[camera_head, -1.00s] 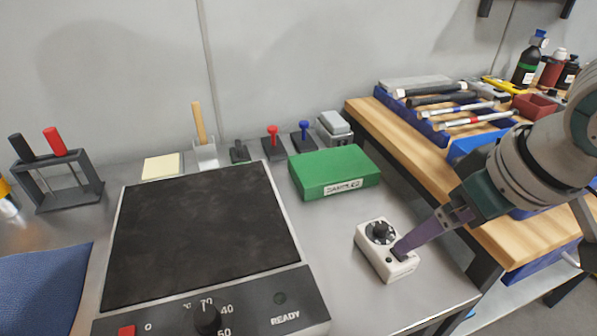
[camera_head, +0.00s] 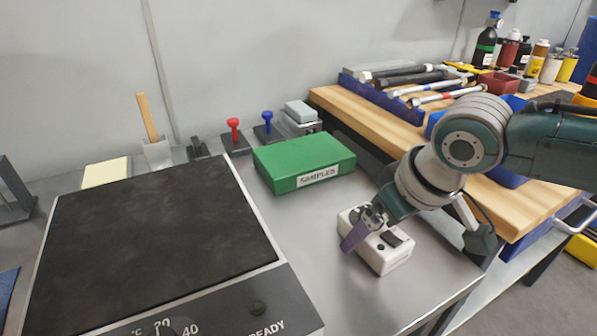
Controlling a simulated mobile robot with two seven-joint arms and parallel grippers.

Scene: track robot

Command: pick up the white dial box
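The white dial box (camera_head: 393,258) sits on the grey metal bench, right of the hot plate and in front of the green SAMPLES box. Its top shows a dark rectangular piece and a small dark dot. My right gripper (camera_head: 354,236) points down at the left part of the dial box, with a purple finger across its near left side. The gripper covers most of the dial area. I cannot tell whether its fingers close on the box. My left gripper is not in view.
The black-topped hot plate (camera_head: 150,240) fills the left of the bench. The green SAMPLES box (camera_head: 300,160) lies behind the dial box. A wooden workbench (camera_head: 365,120) with tools and bottles adjoins at the right. Bare bench lies in front of the dial box.

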